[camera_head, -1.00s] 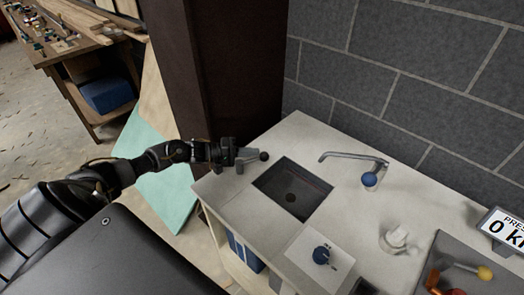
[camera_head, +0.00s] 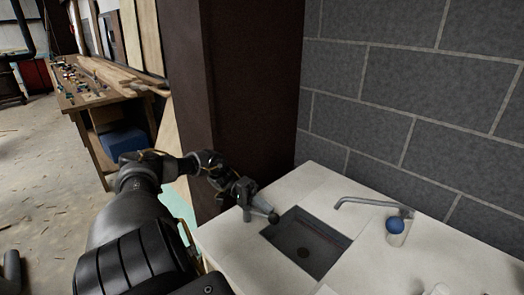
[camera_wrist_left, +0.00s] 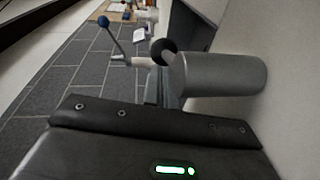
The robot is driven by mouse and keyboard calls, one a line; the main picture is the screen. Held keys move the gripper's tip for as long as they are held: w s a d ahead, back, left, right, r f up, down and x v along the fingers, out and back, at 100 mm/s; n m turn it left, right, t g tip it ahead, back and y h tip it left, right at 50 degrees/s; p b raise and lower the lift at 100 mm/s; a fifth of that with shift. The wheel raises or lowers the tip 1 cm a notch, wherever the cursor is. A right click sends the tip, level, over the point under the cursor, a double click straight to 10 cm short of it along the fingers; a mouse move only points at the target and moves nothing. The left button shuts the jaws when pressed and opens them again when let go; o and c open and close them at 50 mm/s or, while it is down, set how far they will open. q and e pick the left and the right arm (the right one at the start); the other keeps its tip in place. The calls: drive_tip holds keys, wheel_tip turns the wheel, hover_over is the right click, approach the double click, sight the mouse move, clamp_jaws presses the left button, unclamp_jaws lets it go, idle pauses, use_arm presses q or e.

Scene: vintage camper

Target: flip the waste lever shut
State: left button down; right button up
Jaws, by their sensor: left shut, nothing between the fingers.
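The waste lever (camera_head: 273,217) has a dark round knob and stands by the back-left edge of the sink (camera_head: 305,244). In the left wrist view its dark knob (camera_wrist_left: 162,50) shows beside a thick grey cylinder (camera_wrist_left: 222,75). My left gripper (camera_head: 246,196) is over the left part of the counter, right by the lever. Its fingers (camera_wrist_left: 160,88) are shut and empty, just below the knob in the wrist picture. I cannot tell whether they touch the lever. My right gripper is not in view.
A dark brown panel (camera_head: 250,90) and a grey block wall (camera_head: 410,110) rise behind the white counter (camera_head: 235,246). A cluttered workbench (camera_head: 95,85) is at the left.

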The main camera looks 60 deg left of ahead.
use_arm(q)
drive_tip(key=shift+s+d+m+b, duration=0.1)
drive_tip(key=shift+m+b, duration=0.2)
drive_tip(key=shift+b, duration=0.05)
drive_tip(key=shift+r, duration=0.1)
drive_tip(key=shift+r, duration=0.35)
wheel_tip(320, 180, up, 3)
drive_tip(key=shift+p, duration=1.1)
drive_tip(key=s+d+r+p, duration=0.8)
drive_tip(key=d+r, duration=0.1)
drive_tip(key=d, duration=0.2)
drive_tip(key=shift+s+p, duration=0.4)
